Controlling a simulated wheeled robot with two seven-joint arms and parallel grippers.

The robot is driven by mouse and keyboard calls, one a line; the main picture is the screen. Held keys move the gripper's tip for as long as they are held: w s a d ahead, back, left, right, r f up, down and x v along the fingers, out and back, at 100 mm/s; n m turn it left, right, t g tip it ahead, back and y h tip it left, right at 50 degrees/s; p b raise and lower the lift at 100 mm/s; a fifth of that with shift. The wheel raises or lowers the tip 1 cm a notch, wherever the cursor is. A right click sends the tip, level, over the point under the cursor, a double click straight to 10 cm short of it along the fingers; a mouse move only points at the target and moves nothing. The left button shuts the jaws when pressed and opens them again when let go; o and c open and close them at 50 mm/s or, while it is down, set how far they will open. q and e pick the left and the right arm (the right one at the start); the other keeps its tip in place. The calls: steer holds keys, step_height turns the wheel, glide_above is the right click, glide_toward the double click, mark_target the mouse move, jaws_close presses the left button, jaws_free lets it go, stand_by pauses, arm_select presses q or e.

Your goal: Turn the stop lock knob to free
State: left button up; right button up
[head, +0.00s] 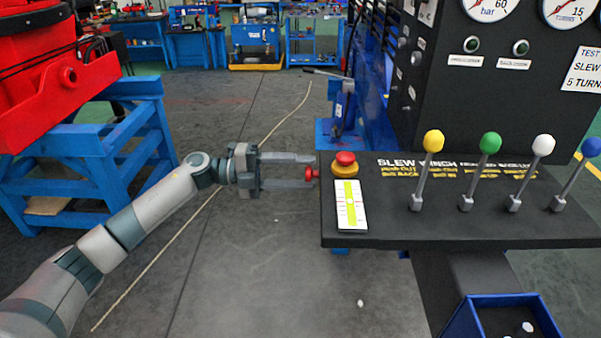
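A small red knob (311,174) sticks out from the left side of the black control console (400,228); it appears to be the stop lock knob, but I see no label on it. My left gripper (312,171) points right at it, with its two fingers apart and their tips at the knob. The knob shows between the fingertips; I cannot tell whether they touch it. A red mushroom button on a yellow base (344,164) stands on the console top, just right of the fingertips. My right gripper is not in view.
Levers with yellow (434,141), green (490,143), white and blue knobs stand on the console. A white-and-green card (350,205) lies near its left edge. A blue stand (90,160) with red machinery is at left. The floor between is open.

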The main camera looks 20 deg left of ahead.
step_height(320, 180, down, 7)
steer(key=b, duration=0.7)
arm_select(q)
steer(key=v, duration=1.7)
steer(key=shift+a+b, duration=0.25)
steer(key=shift+b, duration=0.05)
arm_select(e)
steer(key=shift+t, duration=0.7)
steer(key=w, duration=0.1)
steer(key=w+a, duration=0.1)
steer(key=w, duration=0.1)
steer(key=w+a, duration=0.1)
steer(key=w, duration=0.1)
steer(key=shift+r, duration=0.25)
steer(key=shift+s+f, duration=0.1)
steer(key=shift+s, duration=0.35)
